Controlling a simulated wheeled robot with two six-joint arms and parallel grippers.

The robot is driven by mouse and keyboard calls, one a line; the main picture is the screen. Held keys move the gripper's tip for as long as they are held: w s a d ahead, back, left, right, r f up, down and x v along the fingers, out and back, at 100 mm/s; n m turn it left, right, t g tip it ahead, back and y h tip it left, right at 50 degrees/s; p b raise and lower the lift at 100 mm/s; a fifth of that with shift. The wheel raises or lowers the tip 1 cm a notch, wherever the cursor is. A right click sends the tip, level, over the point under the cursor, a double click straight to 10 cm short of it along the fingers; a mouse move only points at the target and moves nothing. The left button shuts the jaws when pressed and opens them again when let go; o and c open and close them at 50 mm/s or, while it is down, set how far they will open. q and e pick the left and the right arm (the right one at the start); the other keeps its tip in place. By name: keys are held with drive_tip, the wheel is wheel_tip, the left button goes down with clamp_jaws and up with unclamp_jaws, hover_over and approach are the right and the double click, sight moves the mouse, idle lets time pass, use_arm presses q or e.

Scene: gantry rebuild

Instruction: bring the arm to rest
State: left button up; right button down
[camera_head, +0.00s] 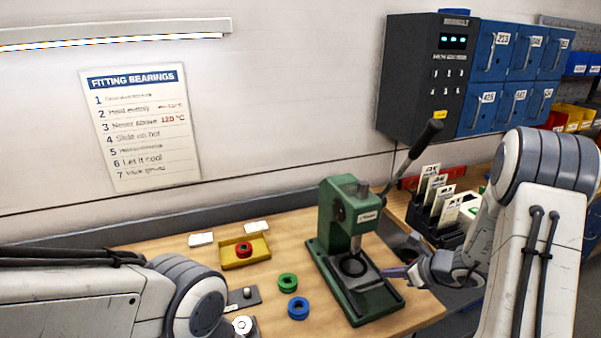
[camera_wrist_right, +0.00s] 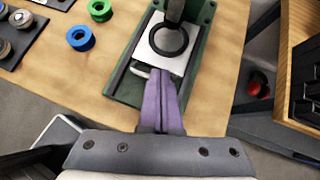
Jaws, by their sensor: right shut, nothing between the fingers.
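My right gripper (camera_head: 392,272) is beside the green press (camera_head: 336,215) at the front right of the workbench. In the right wrist view its two purple fingers (camera_wrist_right: 160,75) are shut together with nothing between them. They point at the press bed, just short of the pale plate (camera_wrist_right: 180,62) with a dark ring (camera_wrist_right: 170,40) under the ram. I cannot tell whether the fingers touch the press. My left arm (camera_head: 190,295) comes in from the left in the head view, and its gripper is not seen.
Green (camera_head: 288,282) and blue (camera_head: 298,308) rings lie left of the press. A yellow tray (camera_head: 230,262) holds a red ring (camera_head: 243,249). A black rack (camera_head: 420,215) with labelled cards stands to the right. The press lever (camera_head: 412,150) rises above the bench.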

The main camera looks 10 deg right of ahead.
drive_tip(key=s+a+r+n+g+y, duration=0.1)
drive_tip(key=s+a+r+n+g, duration=0.15)
drive_tip(key=a+n, duration=0.4)
drive_tip(key=s+a+r+n+g+y+b, duration=0.15)
drive_tip(key=s+a+n, duration=0.25)
drive_tip(key=a, duration=0.6)
drive_tip(key=s+a+r+n+g+p, duration=0.1)
drive_tip(key=s+a+r+n+g, duration=0.25)
drive_tip(key=a+n, duration=0.35)
drive_tip(key=s+a+r+n+h+b, duration=0.1)
drive_tip(key=s+n+h, duration=0.5)
drive_tip(key=s+n, duration=1.3)
drive_tip(key=shift+a+r+n+g+b, duration=0.35)
drive_tip(key=shift+a+r, duration=0.35)
drive_tip(key=shift+a, duration=0.4)
